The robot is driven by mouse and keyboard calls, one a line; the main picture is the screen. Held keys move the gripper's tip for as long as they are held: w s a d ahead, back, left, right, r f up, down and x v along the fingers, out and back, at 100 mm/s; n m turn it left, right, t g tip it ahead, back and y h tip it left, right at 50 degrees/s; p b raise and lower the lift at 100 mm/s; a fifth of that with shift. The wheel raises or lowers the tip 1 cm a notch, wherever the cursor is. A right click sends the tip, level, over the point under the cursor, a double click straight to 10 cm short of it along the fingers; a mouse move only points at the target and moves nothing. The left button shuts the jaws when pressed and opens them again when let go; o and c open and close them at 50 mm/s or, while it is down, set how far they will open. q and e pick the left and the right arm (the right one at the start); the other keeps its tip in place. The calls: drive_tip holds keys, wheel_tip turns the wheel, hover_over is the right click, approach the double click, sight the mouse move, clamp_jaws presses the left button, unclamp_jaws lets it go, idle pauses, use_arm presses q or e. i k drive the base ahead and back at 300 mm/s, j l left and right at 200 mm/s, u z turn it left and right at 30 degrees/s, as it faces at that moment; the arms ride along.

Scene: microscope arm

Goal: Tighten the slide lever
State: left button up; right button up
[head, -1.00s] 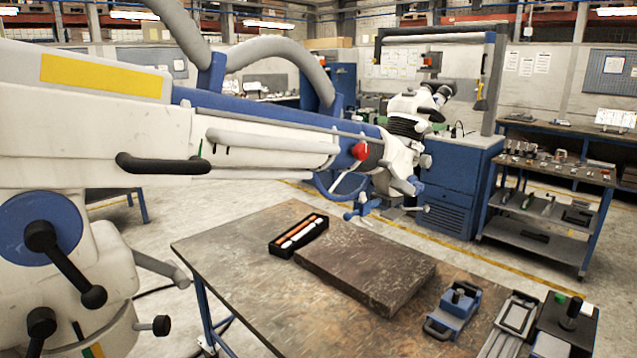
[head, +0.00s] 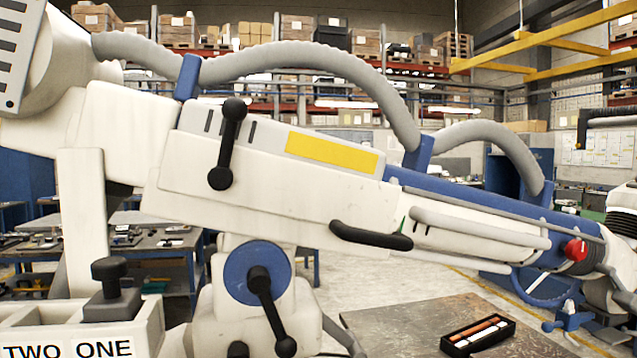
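The white microscope arm (head: 270,185) runs across the head view, sloping down to the right, with a yellow panel on its side. A black lever with a knob at each end (head: 228,145) stands nearly upright on its upper left part. A second black lever (head: 268,312) sits on a blue disc (head: 255,272) below the arm, slanting down to the right. A long black handle (head: 370,236) lies along the arm's lower edge. No label shows which is the slide lever. Neither of my grippers is in view.
A white box marked "TWO ONE" (head: 85,335) with a black knob is at the lower left. A red knob (head: 575,250) is near the arm's right end.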

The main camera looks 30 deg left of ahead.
sight(234, 109)
drive_tip(key=u, duration=1.4)
